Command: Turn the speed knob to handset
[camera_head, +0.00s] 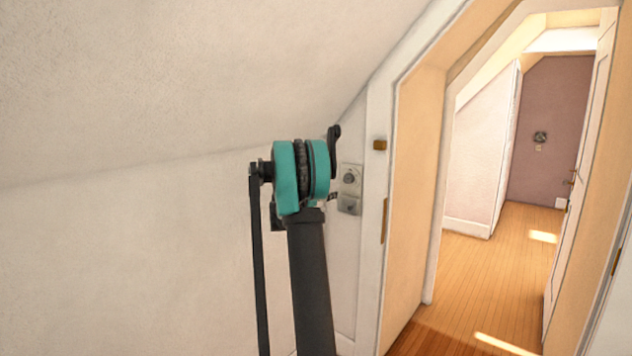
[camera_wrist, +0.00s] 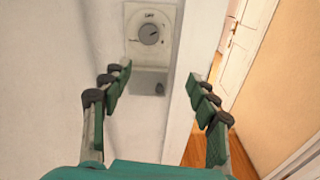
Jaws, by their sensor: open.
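The speed knob (camera_wrist: 149,34) is a round grey dial on a pale wall plate (camera_wrist: 133,50), with dark markings around it that are too small to read fully. In the head view the knob (camera_head: 349,178) shows just right of my arm, on the narrow wall beside the door frame. My gripper (camera_wrist: 160,90) is open and empty in the wrist view, its green fingers spread to either side below the knob and apart from it.
A second grey plate or switch (camera_head: 349,205) sits directly under the knob. The white door frame (camera_head: 372,240) stands close on the right, with an open doorway and wooden floor (camera_head: 480,270) beyond. The sloped ceiling (camera_head: 180,80) leans over the left side.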

